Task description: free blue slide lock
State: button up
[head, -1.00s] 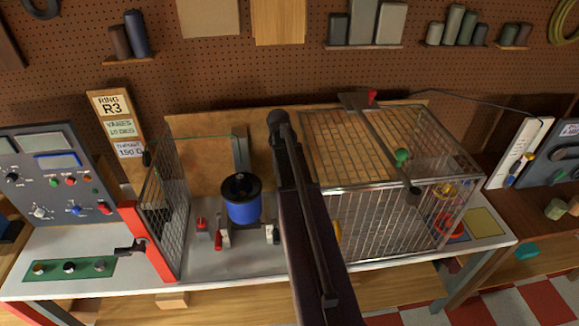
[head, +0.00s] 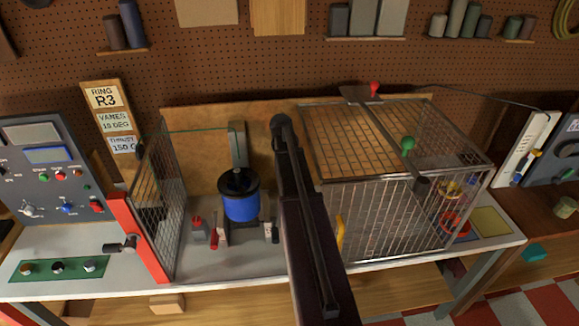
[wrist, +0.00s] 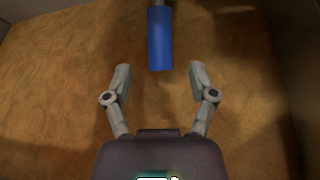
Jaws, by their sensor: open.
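In the wrist view a blue bar (wrist: 160,40), which looks like the blue slide lock, points toward me from the top edge. Its near end is just beyond and between the fingertips of my gripper (wrist: 161,76). The gripper is open, with one finger on each side and a gap to the bar. The bar's far end is cut off by the frame. In the head view my dark arm covers the middle of the bench, and I cannot make out the gripper or the slide lock there.
A blue drum with a black top (head: 241,207) stands left of my arm. A wire-mesh cage (head: 385,215) stands close on the right. A mesh panel with a red post (head: 138,240) is at the left. A yellow handle (head: 340,234) shows beside my arm.

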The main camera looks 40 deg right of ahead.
jog(key=shift+b+x, duration=2.5)
jog(key=shift+x, duration=0.55)
grip_shut()
